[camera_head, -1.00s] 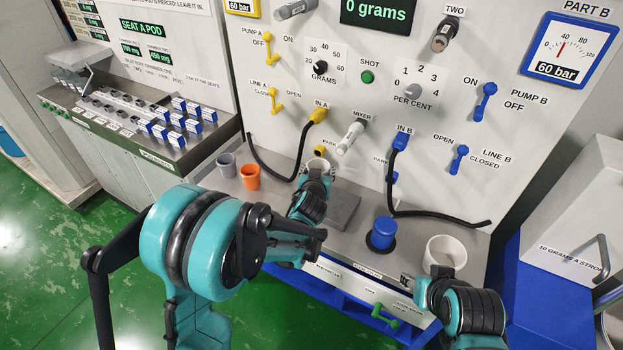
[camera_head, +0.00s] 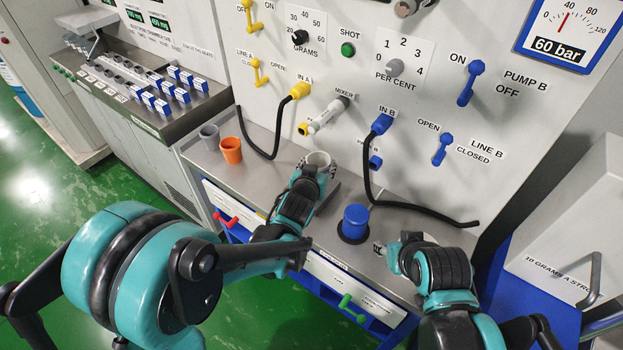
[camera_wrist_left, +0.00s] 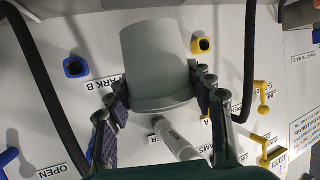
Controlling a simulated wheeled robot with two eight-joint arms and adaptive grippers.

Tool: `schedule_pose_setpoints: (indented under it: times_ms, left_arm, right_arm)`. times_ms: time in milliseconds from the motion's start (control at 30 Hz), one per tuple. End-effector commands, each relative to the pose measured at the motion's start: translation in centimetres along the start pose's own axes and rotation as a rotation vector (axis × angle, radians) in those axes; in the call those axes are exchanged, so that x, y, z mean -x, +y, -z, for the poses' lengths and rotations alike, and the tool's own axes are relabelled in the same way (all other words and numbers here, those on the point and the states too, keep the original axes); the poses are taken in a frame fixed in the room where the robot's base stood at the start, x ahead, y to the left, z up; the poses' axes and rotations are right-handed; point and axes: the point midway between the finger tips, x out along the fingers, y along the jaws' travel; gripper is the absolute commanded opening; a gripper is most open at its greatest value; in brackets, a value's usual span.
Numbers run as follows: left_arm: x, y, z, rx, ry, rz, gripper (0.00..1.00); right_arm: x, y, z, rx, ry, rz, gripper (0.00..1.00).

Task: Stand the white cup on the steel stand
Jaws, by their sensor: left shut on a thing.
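The white cup (camera_head: 318,159) is upright, mouth up, in front of the panel below the mixer nozzle. My left gripper (camera_head: 318,170) is shut on it. In the left wrist view the cup (camera_wrist_left: 154,62) is gripped near its rim between the two fingers (camera_wrist_left: 160,101). A dark grey flat block (camera_head: 328,198), perhaps the steel stand, lies on the counter, mostly hidden by my left gripper. I cannot tell the cup's height above it. My right gripper (camera_head: 385,252) is low at the counter's right part; its fingers are too small to judge.
A grey cup (camera_head: 209,137) and an orange cup (camera_head: 231,150) stand at the counter's left. The mixer nozzle (camera_head: 328,115) juts from the panel above the cup. Black hoses (camera_head: 369,170) hang nearby.

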Motion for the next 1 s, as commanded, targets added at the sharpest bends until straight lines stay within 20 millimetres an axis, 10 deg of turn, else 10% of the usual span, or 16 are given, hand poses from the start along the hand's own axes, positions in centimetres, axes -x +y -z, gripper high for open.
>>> schedule_pose_setpoints:
  times_ms: [933, 967, 1000]
  left_arm:
    - [-3.5, -2.3, -4.9, 0.000, 0.000, 0.000, 0.19]
    - [-3.5, -2.3, -4.9, 0.000, 0.000, 0.000, 0.61]
    - [-3.5, -2.3, -4.8, 0.000, 0.000, 0.000, 0.71]
  right_arm:
    - [-2.8, 0.0, -2.0, 0.000, 0.000, 0.000, 0.40]
    - [-2.8, 0.0, -2.0, 0.000, 0.000, 0.000, 0.40]
    - [-2.8, 0.0, -2.0, 0.000, 0.000, 0.000, 0.40]
